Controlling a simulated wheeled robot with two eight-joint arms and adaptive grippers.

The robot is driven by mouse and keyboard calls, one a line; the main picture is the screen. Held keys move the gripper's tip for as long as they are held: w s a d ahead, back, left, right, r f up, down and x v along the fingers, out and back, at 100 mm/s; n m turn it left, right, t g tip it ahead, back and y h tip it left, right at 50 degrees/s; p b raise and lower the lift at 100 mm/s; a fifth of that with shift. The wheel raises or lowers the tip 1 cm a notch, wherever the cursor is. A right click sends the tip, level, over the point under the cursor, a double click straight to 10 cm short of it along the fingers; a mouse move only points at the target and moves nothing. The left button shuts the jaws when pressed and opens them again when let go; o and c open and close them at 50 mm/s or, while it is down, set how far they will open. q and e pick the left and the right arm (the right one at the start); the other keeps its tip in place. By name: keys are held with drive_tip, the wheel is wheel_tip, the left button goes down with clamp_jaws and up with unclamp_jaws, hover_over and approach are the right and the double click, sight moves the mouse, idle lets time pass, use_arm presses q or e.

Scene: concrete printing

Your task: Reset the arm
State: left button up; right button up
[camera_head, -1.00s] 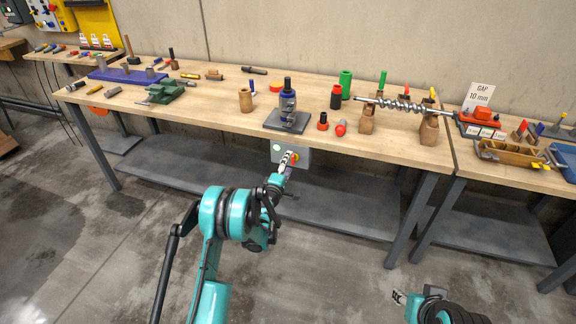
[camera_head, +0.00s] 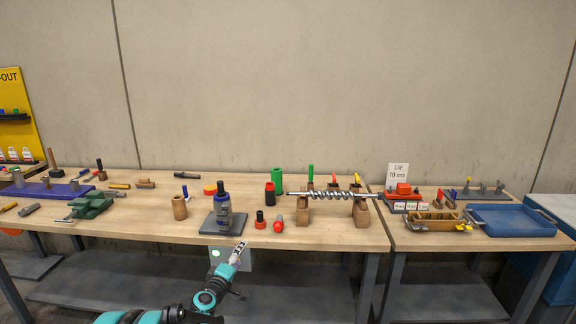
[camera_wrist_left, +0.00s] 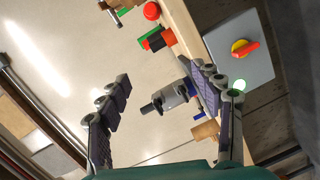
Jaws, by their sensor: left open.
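My left gripper (camera_head: 238,252) is in front of the workbench's front edge, near the grey switch box (camera_head: 236,257) under the tabletop. In the left wrist view my left gripper (camera_wrist_left: 165,110) is open, its two dark-padded fingers spread with nothing held between them. That view also shows the switch box (camera_wrist_left: 240,62) with a red and yellow knob and a lit green button, beyond one finger. My right gripper is not in view.
The wooden bench (camera_head: 130,222) holds a blue and grey device on a plate (camera_head: 222,222), a green vise (camera_head: 90,205), a metal auger on wooden stands (camera_head: 325,194) and several coloured cylinders. A blue tray (camera_head: 510,221) lies on the right bench.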

use_arm(q)
drive_tip(key=s+d+r+m+g, duration=0.3)
drive_tip(key=s+r+m, duration=0.1)
drive_tip(key=s, duration=0.6)
drive_tip(key=s+d+r+m+g, duration=0.2)
drive_tip(key=s+d+r+m, duration=0.15)
drive_tip(key=s, duration=0.75)
drive_tip(key=s+a+f+m+g+y, duration=0.1)
drive_tip(key=s+a+f, duration=0.1)
drive_tip(key=s, duration=0.6)
drive_tip(key=s+a+f+m+g+y, duration=0.1)
drive_tip(key=s+a+f+m, duration=0.1)
drive_tip(key=s, duration=0.5)
drive_tip(key=s+a+f+m+g+y, duration=0.1)
drive_tip(key=s+a+f+g, duration=0.1)
drive_tip(key=s, duration=0.6)
drive_tip(key=shift+s+a+f+y, duration=0.2)
drive_tip(key=shift+s+f+y, duration=0.1)
drive_tip(key=shift+f+y, duration=0.15)
drive_tip(key=shift+m, duration=0.25)
